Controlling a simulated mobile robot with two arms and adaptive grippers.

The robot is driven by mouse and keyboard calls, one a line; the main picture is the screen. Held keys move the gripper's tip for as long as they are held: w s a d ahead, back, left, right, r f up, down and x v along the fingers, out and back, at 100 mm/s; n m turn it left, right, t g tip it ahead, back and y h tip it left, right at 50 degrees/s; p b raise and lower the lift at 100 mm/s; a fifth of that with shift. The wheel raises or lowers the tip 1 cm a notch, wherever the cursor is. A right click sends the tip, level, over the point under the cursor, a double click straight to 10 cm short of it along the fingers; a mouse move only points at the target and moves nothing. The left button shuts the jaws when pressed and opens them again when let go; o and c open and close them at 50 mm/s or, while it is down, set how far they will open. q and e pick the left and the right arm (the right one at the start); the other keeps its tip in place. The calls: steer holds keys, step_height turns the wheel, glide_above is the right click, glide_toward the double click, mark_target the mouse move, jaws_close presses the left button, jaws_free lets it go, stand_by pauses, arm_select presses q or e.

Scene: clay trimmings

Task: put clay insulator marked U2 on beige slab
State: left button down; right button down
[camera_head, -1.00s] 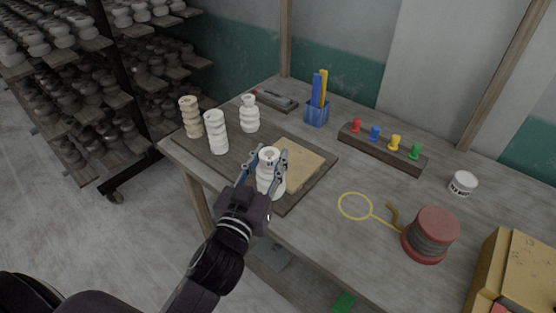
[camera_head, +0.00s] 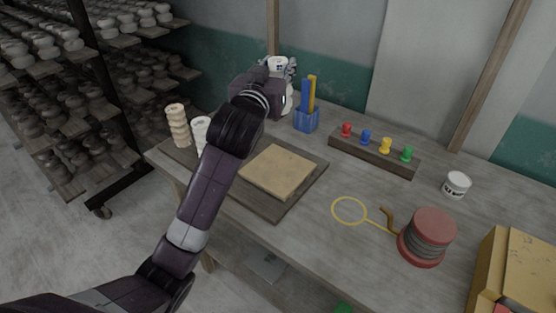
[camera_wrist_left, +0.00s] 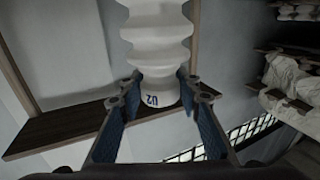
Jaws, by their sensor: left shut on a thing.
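The white ribbed clay insulator marked U2 (camera_wrist_left: 155,50) is between my left gripper's blue fingers in the left wrist view, with the mark near the fingertips. My left gripper (camera_wrist_left: 153,92) is shut on it. In the head view the left gripper (camera_head: 279,72) is high over the back of the table, and the insulator's white top (camera_head: 278,63) shows there. The beige slab (camera_head: 279,169) lies bare on a dark board, in front of and below the gripper. My right gripper is not in view.
A cream insulator (camera_head: 177,126) and a partly hidden white one (camera_head: 200,132) stand at the board's left. A blue holder (camera_head: 307,121), a rack of coloured pegs (camera_head: 372,153), a yellow wire loop (camera_head: 349,210) and a red spool (camera_head: 428,236) stand or lie to the right.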

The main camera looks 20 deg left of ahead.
arm_select(q)
step_height(320, 180, down, 19)
steer(key=shift+f, duration=0.15)
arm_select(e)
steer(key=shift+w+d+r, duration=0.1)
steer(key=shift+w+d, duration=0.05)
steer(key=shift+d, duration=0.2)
arm_select(q)
steer(key=shift+f, duration=0.2)
steer(key=c, duration=1.4)
jaws_free()
steer(key=shift+s, duration=0.1)
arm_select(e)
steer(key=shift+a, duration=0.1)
